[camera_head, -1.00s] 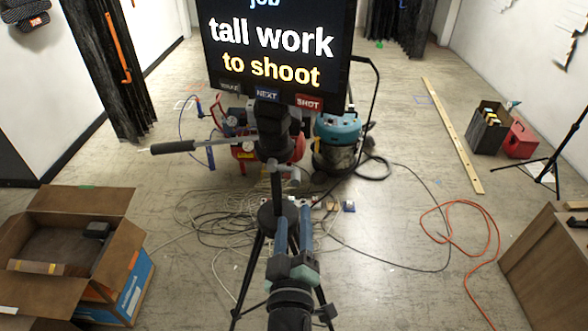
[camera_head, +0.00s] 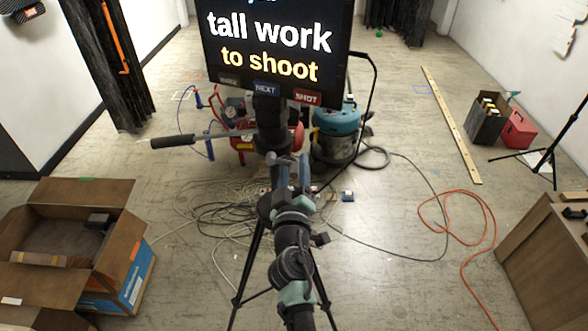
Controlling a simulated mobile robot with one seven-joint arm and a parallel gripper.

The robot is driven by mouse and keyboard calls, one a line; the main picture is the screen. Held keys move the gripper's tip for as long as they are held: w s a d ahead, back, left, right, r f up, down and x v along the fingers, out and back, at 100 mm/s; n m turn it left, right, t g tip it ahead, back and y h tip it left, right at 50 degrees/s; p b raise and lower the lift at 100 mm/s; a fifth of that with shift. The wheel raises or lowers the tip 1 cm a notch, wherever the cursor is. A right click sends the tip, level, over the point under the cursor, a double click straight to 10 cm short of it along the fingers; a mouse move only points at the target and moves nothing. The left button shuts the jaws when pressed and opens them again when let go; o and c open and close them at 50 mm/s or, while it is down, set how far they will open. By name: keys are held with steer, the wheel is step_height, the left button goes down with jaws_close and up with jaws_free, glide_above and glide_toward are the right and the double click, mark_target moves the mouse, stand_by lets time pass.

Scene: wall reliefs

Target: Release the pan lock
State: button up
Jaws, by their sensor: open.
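A black tripod (camera_head: 254,262) stands in the middle of the floor. Its head (camera_head: 271,125) carries a pan handle with a dark grip (camera_head: 173,141) that sticks out to the left. A large screen (camera_head: 275,40) sits on top. My gripper (camera_head: 293,163) reaches up from the bottom of the picture to just below the head, with its fingers open. Its fingers overlap the small grey fitting under the head, so the pan lock is mostly hidden. I cannot tell whether the fingers touch it.
A red compressor (camera_head: 238,140) and a teal vacuum (camera_head: 337,130) stand behind the tripod. Cables (camera_head: 215,212) lie around its legs. An open cardboard box (camera_head: 125,245) is at left, a wooden cabinet (camera_head: 550,250) at right. An orange cord (camera_head: 445,215) crosses the floor at right.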

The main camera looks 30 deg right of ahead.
jaws_close()
stand_by(0.3)
steer(key=shift+d+r+n+p, duration=0.1)
steer(key=shift+r+n+p, duration=0.2)
steer(key=shift+r+n, duration=0.35)
steer(key=shift+r+n+p, duration=0.25)
steer(key=shift+r+n, duration=0.05)
steer(key=shift+n, duration=0.65)
jaws_free()
steer(key=shift+f, duration=0.1)
steer(key=shift+s, duration=0.1)
